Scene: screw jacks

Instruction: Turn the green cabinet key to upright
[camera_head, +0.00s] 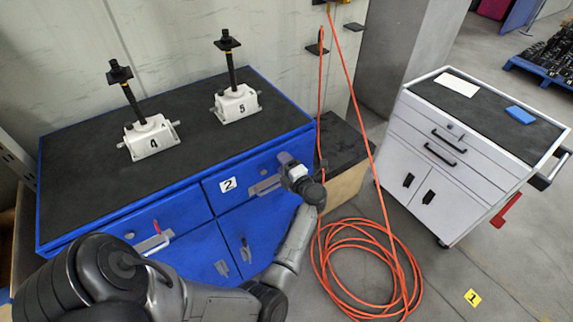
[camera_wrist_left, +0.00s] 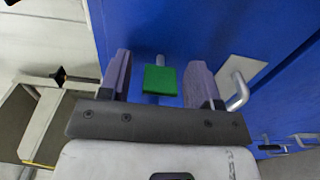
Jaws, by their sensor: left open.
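The green cabinet key (camera_wrist_left: 160,80) shows in the left wrist view against the blue cabinet front, with a silver lock stem behind it. My left gripper (camera_wrist_left: 158,78) is open, one finger on each side of the key, with a visible gap on both sides. In the head view, my left gripper (camera_head: 287,166) is at the upper right of the blue cabinet (camera_head: 190,213) front, and it hides the key there. I cannot tell the key's exact tilt. My right gripper is not in view.
Two screw jacks, 4 (camera_head: 151,140) and 5 (camera_head: 236,103), stand on the cabinet top. A silver handle (camera_wrist_left: 238,90) is close to the right finger. An orange hose (camera_head: 365,265) hangs and coils right of my arm. A white tool cart (camera_head: 460,150) stands at the right.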

